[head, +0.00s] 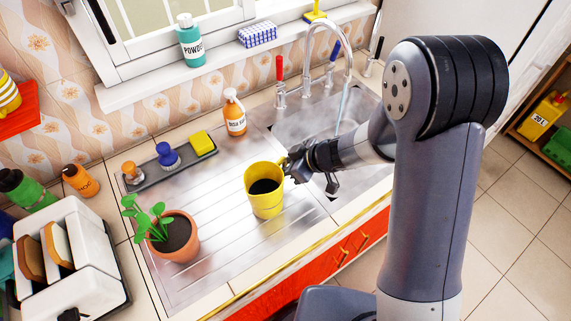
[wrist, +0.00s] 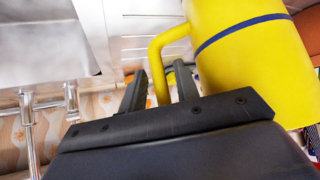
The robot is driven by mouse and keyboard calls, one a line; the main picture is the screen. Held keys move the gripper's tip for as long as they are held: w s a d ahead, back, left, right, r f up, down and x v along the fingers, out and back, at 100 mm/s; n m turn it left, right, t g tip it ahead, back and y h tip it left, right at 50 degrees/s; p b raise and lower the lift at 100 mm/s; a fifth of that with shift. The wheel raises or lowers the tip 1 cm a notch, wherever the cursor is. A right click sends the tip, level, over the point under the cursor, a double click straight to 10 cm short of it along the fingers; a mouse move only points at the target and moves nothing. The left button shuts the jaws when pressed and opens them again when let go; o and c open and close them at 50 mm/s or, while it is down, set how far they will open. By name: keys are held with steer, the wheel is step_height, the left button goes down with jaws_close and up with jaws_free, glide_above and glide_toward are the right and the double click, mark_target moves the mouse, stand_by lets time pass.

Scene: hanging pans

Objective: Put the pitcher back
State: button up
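The yellow pitcher (head: 264,200) stands upright on the steel drainboard, left of the sink basin, with a dark inside. Its handle points right toward my gripper (head: 289,166). In the wrist view the pitcher (wrist: 255,70) fills the upper right and shows a dark blue band. Its yellow handle (wrist: 157,65) passes between the two fingers of my gripper (wrist: 160,85). The fingers are apart, one on each side of the handle, with small gaps visible. The handle's far end is partly hidden behind the fingers.
A potted plant (head: 174,237) stands left of the pitcher. A grey tray (head: 142,181) with brushes and a yellow sponge lies behind it, near an orange soap bottle (head: 235,113). The tap (head: 347,60) runs water into the basin. A white toaster (head: 72,262) is at far left.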

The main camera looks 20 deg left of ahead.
steer(key=shift+o, duration=0.3)
steer(key=shift+d+r, duration=0.2)
steer(key=shift+r, duration=0.25)
steer(key=p+v, duration=0.2)
steer(key=v, duration=0.9)
steer(key=shift+d, duration=0.15)
stand_by(0.4)
